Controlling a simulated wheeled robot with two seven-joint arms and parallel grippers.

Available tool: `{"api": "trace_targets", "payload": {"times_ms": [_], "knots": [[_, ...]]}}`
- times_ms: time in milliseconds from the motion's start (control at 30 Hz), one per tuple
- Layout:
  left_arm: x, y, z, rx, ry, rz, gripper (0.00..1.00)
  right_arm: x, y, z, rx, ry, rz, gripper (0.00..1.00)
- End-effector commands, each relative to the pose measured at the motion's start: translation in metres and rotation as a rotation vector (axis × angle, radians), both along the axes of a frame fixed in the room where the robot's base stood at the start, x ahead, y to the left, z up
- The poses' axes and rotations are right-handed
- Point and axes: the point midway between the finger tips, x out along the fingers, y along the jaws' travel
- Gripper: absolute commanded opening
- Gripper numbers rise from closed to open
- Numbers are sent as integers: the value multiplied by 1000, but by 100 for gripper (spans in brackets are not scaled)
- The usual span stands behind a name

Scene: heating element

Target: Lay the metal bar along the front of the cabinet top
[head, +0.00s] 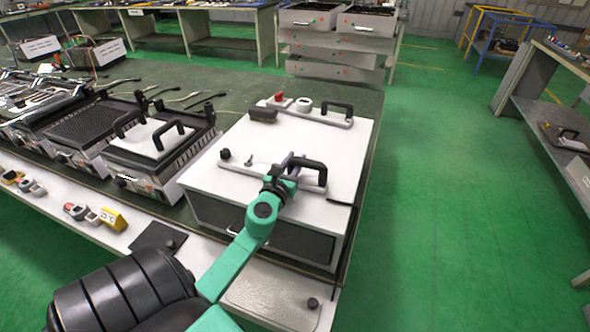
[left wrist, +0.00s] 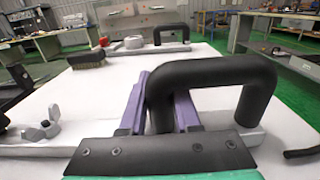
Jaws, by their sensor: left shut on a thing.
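The metal bar (head: 238,164) is a pale strip with a black arched handle (head: 311,169) and a dark knob near its left end. It runs left to right over the front part of the white cabinet top (head: 215,185). I cannot tell whether it rests fully on the surface. My left gripper (head: 288,170) is shut on the bar's handle. In the left wrist view its purple fingers (left wrist: 160,105) straddle the handle's near leg, and the bar (left wrist: 245,139) shows on both sides. My right gripper is not in view.
A second bar with a black handle (head: 337,107) lies along the back of the cabinet top, with a red knob (head: 278,97) by it. A dark brush (head: 262,114) lies left of it. Grill units (head: 160,150) stand to the left. The middle of the top is clear.

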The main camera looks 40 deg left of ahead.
Motion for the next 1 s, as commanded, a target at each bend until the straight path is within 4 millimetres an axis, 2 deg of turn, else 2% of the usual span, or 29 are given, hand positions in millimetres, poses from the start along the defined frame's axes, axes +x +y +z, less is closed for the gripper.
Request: {"api": "trace_targets", "payload": {"times_ms": [233, 267, 300, 333, 700, 867, 1000], "knots": [[0, 0, -1, -1, 0, 0, 0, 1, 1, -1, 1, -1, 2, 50], [0, 0, 0, -2, 2, 0, 42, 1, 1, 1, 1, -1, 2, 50], [0, 0, 0, -2, 2, 0, 57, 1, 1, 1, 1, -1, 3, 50], [0, 0, 0, -2, 2, 0, 60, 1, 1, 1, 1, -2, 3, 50], [-2, -1, 2, -2, 2, -1, 60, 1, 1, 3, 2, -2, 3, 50], [-22, -8, 0, -2, 3, -1, 60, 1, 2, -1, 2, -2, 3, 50], [-48, -17, -2, -3, 3, -1, 60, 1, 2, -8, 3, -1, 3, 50]]}}
